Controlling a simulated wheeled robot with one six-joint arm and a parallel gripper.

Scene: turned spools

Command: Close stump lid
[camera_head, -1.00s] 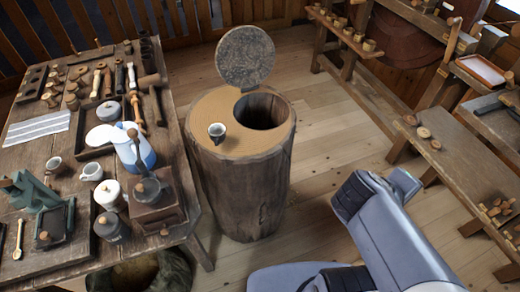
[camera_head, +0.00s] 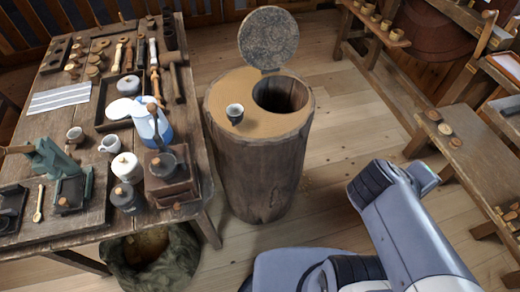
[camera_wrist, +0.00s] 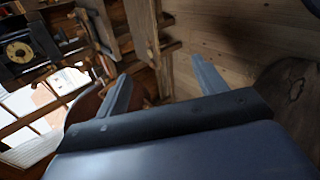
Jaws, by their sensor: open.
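The stump (camera_head: 258,165) stands upright on the plank floor in the head view, with a round dark opening (camera_head: 281,93) in its top. Its round grey lid (camera_head: 268,37) stands raised, nearly upright, at the back edge of the opening. A small dark cup (camera_head: 235,113) sits on the stump top, left of the opening. My arm is at the lower right, apart from the stump; its fingers cannot be made out there. In the wrist view my gripper (camera_wrist: 160,85) has its two fingers spread with nothing between them.
A crowded workbench (camera_head: 88,130) stands left of the stump, holding a blue-and-white jug (camera_head: 152,124), a grinder and several tools. A sack (camera_head: 150,262) sits on the floor below it. Benches (camera_head: 465,150) line the right. Floor between stump and right bench is clear.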

